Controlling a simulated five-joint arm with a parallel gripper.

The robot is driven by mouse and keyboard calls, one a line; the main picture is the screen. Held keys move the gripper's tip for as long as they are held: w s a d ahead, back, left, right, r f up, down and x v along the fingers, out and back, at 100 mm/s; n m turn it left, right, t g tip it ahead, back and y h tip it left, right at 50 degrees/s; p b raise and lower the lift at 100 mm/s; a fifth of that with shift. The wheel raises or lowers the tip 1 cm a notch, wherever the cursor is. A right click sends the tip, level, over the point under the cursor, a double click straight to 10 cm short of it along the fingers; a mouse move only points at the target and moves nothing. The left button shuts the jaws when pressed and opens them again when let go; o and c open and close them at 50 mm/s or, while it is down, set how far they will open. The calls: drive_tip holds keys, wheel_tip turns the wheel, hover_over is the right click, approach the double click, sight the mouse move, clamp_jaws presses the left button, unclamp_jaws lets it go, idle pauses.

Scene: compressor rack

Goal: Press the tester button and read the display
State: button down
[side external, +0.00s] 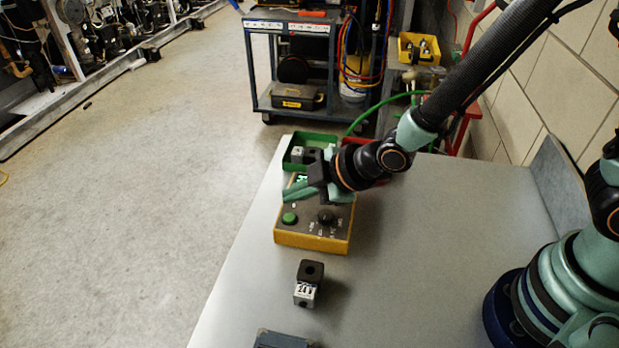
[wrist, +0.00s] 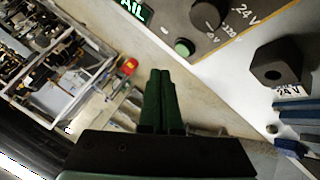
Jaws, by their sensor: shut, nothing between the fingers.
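The tester (side external: 286,236), a yellow box with a grey face, lies on the table in the side view. Its green button (side external: 289,218) is at the face's left, beside a black knob (side external: 325,216). In the wrist view the green button (wrist: 184,47) is unobstructed, and the display (wrist: 132,12) shows the letters "AIL" at the top edge, with anything before them cut off. In the side view my gripper (side external: 286,194) hides most of the display. My gripper is shut and empty, over the tester's far part, its fingertips apart from the button.
A dark block (side external: 309,271) labelled 24 V stands on the table in front of the tester. Behind the tester are a green tray (side external: 315,138) holding blocks and a partly hidden red tray. A blue-grey object (side external: 282,340) sits at the near edge.

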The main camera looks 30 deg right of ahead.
drive_tip(key=shift+r, duration=1.35)
drive_tip(key=shift+d, duration=0.1)
drive_tip(key=s+d+r+m+h, duration=0.25)
drive_tip(key=d+r+m, duration=0.6)
drive_tip(key=d, duration=0.55)
drive_tip(key=s+d+r+m+g+h, duration=0.2)
drive_tip(key=s+d+r+m, duration=0.3)
drive_tip(key=s+d+m, duration=0.1)
drive_tip(key=shift+s+d, duration=0.75)
drive_tip(key=shift+d, duration=0.5)
